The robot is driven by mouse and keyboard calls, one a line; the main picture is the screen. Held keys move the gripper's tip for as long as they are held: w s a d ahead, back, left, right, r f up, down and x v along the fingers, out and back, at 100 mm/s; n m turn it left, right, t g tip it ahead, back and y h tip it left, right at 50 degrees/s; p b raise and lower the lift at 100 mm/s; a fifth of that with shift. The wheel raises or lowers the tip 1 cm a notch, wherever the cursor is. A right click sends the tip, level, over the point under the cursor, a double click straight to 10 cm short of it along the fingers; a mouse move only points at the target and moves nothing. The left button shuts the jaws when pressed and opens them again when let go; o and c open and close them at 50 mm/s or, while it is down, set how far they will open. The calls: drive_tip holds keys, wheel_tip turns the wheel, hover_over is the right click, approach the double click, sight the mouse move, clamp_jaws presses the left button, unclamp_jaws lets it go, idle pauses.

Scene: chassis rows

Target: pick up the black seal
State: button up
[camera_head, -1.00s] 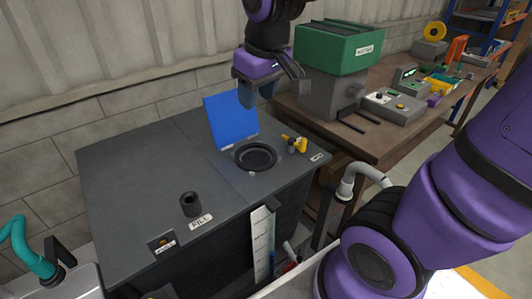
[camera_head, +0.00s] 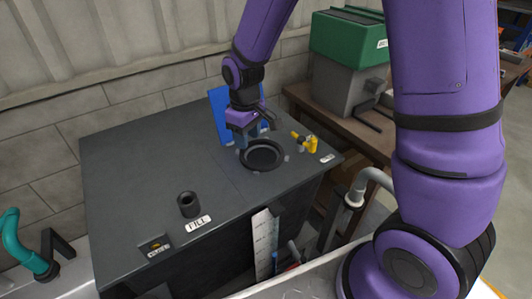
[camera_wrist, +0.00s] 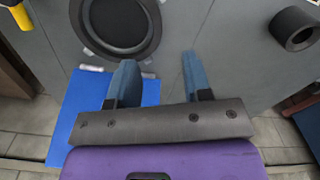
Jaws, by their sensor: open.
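The round black ring (camera_head: 262,155), which looks like the black seal, lies around a dark round opening in the grey cabinet top. In the wrist view the ring (camera_wrist: 152,43) is at the upper left, just beyond my fingertips and partly cut off by the top edge. My gripper (camera_head: 247,140) hangs fingers down at the ring's back left side. Its two blue fingers are apart with nothing between them in the wrist view (camera_wrist: 159,62). Whether a finger touches the ring cannot be told.
A blue flap (camera_head: 219,117) stands up behind the opening, close to my gripper. A yellow-handled valve (camera_head: 311,144) is right of the ring. A black fill neck (camera_head: 188,205) stands front left. The cabinet top's left part (camera_head: 130,165) is clear. A bench (camera_head: 345,130) stands at the right.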

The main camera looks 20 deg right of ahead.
sight(250, 165)
drive_tip(key=shift+w+d+f, duration=0.1)
drive_tip(key=shift+f, duration=2.5)
drive_tip(key=shift+w+d+f, duration=0.1)
drive_tip(key=shift+f, duration=2.45)
drive_tip(key=shift+c, duration=0.2)
clamp_jaws()
